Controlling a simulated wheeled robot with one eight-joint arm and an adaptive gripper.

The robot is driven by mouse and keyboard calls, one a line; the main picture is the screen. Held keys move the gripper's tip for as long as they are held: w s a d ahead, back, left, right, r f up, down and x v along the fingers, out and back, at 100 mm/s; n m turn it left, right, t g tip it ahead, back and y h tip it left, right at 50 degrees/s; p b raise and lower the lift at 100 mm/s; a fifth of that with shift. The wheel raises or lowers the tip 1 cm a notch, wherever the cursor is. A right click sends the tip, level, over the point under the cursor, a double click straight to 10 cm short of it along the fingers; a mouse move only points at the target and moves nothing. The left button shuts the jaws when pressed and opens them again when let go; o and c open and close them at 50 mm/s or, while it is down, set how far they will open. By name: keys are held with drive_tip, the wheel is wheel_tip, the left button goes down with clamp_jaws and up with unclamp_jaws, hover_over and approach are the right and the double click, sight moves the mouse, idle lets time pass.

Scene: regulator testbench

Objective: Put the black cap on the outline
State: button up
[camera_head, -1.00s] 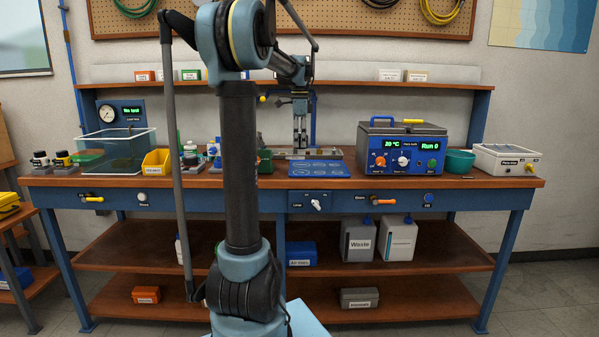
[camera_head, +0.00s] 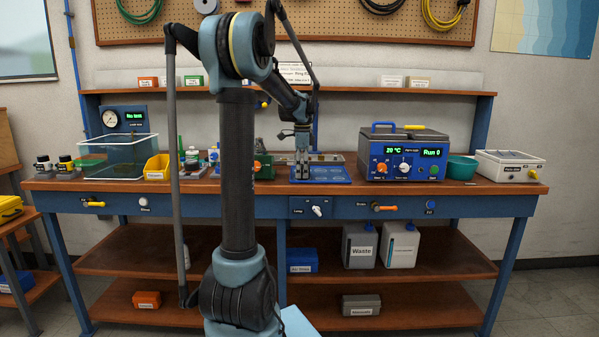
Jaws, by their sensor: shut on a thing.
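The blue plate (camera_head: 338,181) with pale round outlines lies on the bench, right of centre. My gripper (camera_head: 302,177) points down at the left part of this plate, its fingertips at or just above the surface. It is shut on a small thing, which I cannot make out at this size. No loose black cap shows clearly elsewhere. The gripper hides part of the plate's left side, and I cannot tell whether the held thing touches the plate.
A green device (camera_head: 263,168) stands close on the left. A yellow bin (camera_head: 157,168) and a clear tank (camera_head: 119,154) are farther left. A metal fixture stands behind the plate.

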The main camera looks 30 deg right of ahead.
sight(302, 163)
drive_tip(key=shift+f, duration=0.15)
drive_tip(key=o, duration=1.1)
wheel_tip(302, 163, up, 12)
drive_tip(key=shift+r, duration=0.2)
drive_tip(key=s+a+f+n, duration=0.2)
drive_tip(key=a+f+n, duration=0.15)
drive_tip(key=a, duration=0.55)
drive_tip(key=s+a+f+n+t, duration=0.1)
drive_tip(key=s+a+f+n, duration=0.2)
drive_tip(key=a, duration=0.5)
drive_tip(key=s+a+f+n, duration=0.2)
drive_tip(key=a+n, duration=0.3)
drive_tip(key=a, duration=0.4)
drive_tip(key=s+a+f+n, duration=0.4)
drive_tip(key=s+a+f, duration=0.1)
drive_tip(key=f, duration=0.1)
drive_tip(key=s+a+f+n, duration=0.4)
drive_tip(key=s+a+f, duration=0.1)
drive_tip(key=s+f, duration=0.1)
drive_tip(key=s+a+f+n+t, duration=0.1)
drive_tip(key=s+a+f+n, duration=0.4)
drive_tip(key=f, duration=0.2)
drive_tip(key=shift+s+f, duration=0.15)
drive_tip(key=shift+f, duration=0.25)
